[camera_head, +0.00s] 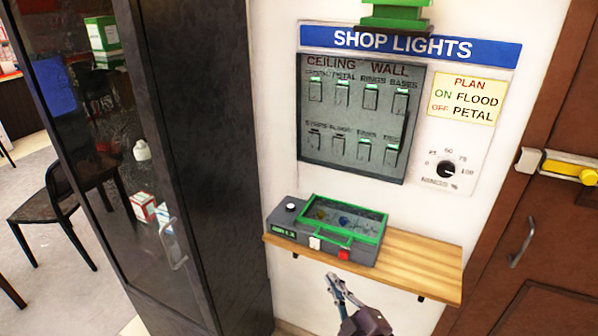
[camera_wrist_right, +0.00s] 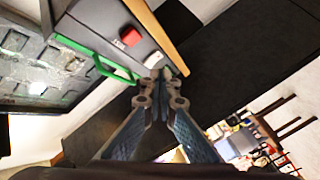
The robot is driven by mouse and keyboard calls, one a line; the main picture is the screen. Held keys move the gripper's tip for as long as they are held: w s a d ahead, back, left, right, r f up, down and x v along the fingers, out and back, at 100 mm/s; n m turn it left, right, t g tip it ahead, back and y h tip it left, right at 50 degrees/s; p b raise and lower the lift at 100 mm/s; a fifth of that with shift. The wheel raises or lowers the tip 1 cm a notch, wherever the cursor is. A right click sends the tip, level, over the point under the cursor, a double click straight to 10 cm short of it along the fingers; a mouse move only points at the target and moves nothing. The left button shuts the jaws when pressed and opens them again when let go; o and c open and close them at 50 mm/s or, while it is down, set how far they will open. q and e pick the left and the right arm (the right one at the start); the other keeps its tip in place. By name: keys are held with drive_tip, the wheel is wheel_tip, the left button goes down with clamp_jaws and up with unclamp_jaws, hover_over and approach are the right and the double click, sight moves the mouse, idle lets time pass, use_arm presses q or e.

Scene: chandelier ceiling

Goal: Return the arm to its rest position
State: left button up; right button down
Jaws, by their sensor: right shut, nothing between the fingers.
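My right gripper (camera_head: 337,287) is at the bottom of the head view, in front of and below the wooden shelf. Its fingers are shut with nothing between them. In the right wrist view the right gripper's fingertips (camera_wrist_right: 157,78) come together just in front of the shelf edge; I cannot tell whether they touch anything. The grey box with a green-framed lid (camera_head: 330,228) sits on the shelf (camera_head: 430,262). It has a red button (camera_head: 344,254) and a white switch (camera_head: 315,243) on its front. My left gripper is not in view.
A wall panel of switches (camera_head: 358,120) hangs under the SHOP LIGHTS sign (camera_head: 410,45). A plan card (camera_head: 467,97) and a dial (camera_head: 447,168) are beside it. A dark glass-fronted cabinet (camera_head: 205,150) stands left, a brown door (camera_head: 550,230) right.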

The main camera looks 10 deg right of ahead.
drive_tip(key=s+d+f+m+g+h, duration=0.1)
drive_tip(key=s+f+m+g, duration=0.3)
drive_tip(key=f, duration=0.7)
drive_tip(key=s+d+f+n+g+b, duration=0.1)
drive_tip(key=s+f, duration=0.5)
drive_tip(key=f, duration=0.5)
drive_tip(key=s+d+f+m+g+h, duration=0.1)
drive_tip(key=s+f+m+g, duration=0.3)
drive_tip(key=f, duration=0.8)
drive_tip(key=s+d+f+m+g, duration=0.1)
drive_tip(key=s+f+g, duration=0.1)
drive_tip(key=s+f, duration=0.4)
drive_tip(key=s+d+f+m+g+h, duration=0.1)
drive_tip(key=s+f, duration=0.5)
drive_tip(key=s, duration=1.1)
drive_tip(key=s+d+f+g, duration=0.2)
drive_tip(key=s+f, duration=0.4)
drive_tip(key=s, duration=0.5)
drive_tip(key=shift+s+f+m+g+h+b, duration=0.15)
drive_tip(key=shift+s+m+g+h+b, duration=0.2)
drive_tip(key=shift+g, duration=0.55)
drive_tip(key=shift+w, duration=0.15)
